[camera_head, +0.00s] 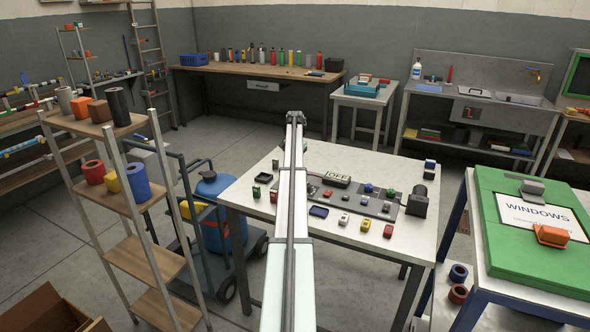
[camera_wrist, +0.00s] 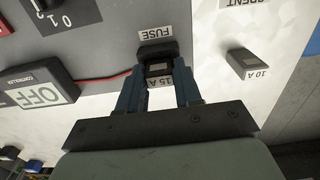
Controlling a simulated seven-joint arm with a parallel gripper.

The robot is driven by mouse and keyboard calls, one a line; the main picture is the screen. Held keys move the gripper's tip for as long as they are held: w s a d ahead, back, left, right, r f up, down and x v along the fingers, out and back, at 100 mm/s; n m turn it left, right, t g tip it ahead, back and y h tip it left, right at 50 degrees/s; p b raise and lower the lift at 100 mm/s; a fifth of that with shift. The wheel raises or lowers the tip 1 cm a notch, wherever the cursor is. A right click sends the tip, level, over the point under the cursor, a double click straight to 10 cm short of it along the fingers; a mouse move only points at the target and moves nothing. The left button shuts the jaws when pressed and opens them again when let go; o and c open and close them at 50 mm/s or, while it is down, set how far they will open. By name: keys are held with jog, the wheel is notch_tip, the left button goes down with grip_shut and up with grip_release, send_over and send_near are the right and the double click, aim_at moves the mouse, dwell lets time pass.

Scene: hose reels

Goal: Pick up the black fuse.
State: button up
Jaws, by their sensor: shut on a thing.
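The black fuse (camera_wrist: 157,50) is in the wrist view, with a white label reading 15 A on its near face. My gripper (camera_wrist: 160,74) is shut on it, with one blue finger on each side. The fuse is right by the FUSE label on the grey panel (camera_wrist: 115,58); I cannot tell whether it still sits in the panel or is clear of it. In the head view my arm hides the gripper and the fuse.
A dark grey block marked 10 A (camera_wrist: 249,64) lies right of my gripper. The OFF controller box (camera_wrist: 42,92) and a red wire are to the left. The white table (camera_head: 270,225) holds several small coloured parts around the panel.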

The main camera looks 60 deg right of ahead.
grip_shut()
